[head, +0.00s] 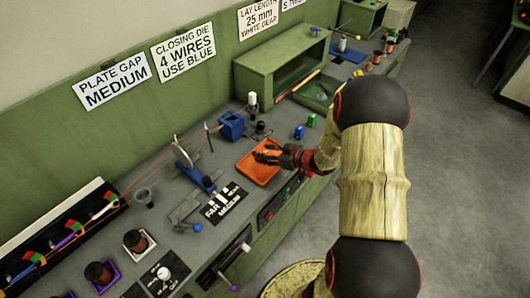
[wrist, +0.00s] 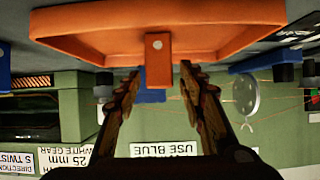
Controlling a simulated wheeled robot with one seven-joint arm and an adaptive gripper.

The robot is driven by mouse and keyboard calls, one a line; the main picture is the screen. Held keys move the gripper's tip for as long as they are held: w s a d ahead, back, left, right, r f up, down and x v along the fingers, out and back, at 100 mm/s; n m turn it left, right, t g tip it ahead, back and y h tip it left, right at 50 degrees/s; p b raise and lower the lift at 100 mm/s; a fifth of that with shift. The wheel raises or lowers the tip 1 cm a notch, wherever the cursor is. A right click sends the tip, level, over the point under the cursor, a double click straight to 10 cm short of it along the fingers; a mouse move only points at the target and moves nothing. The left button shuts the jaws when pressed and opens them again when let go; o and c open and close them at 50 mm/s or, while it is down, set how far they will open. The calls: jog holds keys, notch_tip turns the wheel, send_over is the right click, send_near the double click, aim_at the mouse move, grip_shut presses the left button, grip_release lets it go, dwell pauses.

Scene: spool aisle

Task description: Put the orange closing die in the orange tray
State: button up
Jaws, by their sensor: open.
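The orange tray (head: 253,176) lies on the bench in the head view. It spans the top of the wrist view (wrist: 90,45), which is upside down. The orange closing die (wrist: 158,72) is a small orange block with a pale round hole. In the wrist view it shows between my fingertips and in front of the tray's floor and wall; I cannot tell whether it touches the floor. My gripper (head: 268,154) is over the tray. In the wrist view my gripper (wrist: 160,80) is open, with a gap on both sides of the die. I cannot pick the die out in the head view.
A blue die (head: 299,132) and a green die (head: 311,120) stand right of the tray. A blue block (head: 231,125) stands behind it, and a blue-handled device (head: 195,173) is to its left. A green open box (head: 285,65) stands further back.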

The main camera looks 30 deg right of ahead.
jog(key=shift+s+r, duration=0.1)
jog(key=shift+r, duration=0.15)
jog(key=p+v, duration=0.3)
jog(key=v, duration=0.9)
jog(key=w+d+r+h, duration=0.3)
jog(key=w+r+h, duration=0.2)
jog(key=r, duration=0.4)
jog(key=s+a+r+m+g+h, duration=0.2)
jog(key=s+a+r+m+h, duration=0.1)
jog(key=r, duration=0.8)
jog(key=s+a+r+g+y, duration=0.2)
jog(key=s+a, duration=0.8)
jog(key=s+a+r+m+g+y, duration=0.1)
jog(key=s+a, duration=0.9)
jog(key=shift+r+g+y, duration=0.4)
jog(key=shift+s+f, duration=0.1)
jog(key=shift+s, duration=0.05)
